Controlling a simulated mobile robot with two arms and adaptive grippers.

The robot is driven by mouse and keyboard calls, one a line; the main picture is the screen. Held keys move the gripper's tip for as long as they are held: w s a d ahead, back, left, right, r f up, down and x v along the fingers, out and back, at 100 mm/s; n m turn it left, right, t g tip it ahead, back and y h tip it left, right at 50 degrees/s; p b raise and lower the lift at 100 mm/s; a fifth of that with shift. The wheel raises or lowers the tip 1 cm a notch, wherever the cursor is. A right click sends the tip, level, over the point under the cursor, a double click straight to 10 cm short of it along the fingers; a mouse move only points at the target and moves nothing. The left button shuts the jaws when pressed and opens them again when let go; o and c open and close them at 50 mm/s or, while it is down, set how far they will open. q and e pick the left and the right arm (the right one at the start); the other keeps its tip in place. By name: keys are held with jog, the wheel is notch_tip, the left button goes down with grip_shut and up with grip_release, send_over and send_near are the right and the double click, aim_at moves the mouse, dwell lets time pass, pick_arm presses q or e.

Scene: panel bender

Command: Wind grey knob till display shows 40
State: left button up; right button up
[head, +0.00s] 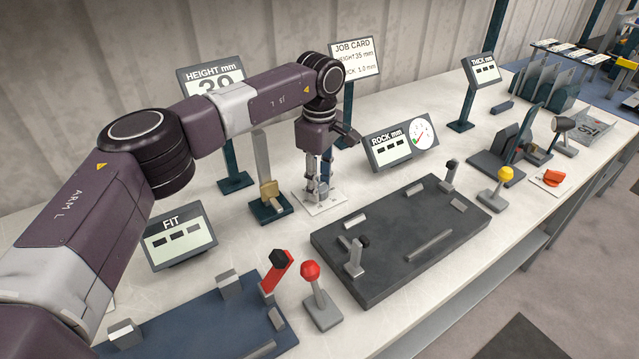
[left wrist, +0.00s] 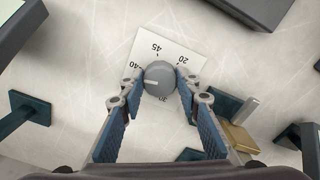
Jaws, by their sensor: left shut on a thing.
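The grey knob (left wrist: 159,76) is round with a white pointer mark. It sits on a white dial card (left wrist: 150,47) with printed numbers, among them 45, 40 and 20. The pointer aims left in the left wrist view, a little below the 40. My left gripper (left wrist: 158,88) points down and is shut on the knob, one finger on each side. In the head view my left gripper (head: 318,188) stands over the white card (head: 328,207) and hides most of the knob. The HEIGHT mm display (head: 205,75) shows a first digit 3; my arm partly covers the second digit.
Near the knob stand a block with a brass piece (head: 270,200), the FIT display (head: 180,240) with dashes, and the ROCK mm display (head: 385,150) with a gauge. A dark plate (head: 400,270) and a red-knobbed lever (head: 312,280) lie in front. A job card (head: 356,60) stands behind.

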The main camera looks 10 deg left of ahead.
pick_arm(q)
jog(key=shift+w+r+m, duration=0.1)
jog(key=shift+r+m, duration=0.05)
jog(key=shift+m, duration=0.95)
jog(key=o, duration=1.2)
jog(key=shift+c, duration=0.2)
notch_tip(320, 180, up, 12)
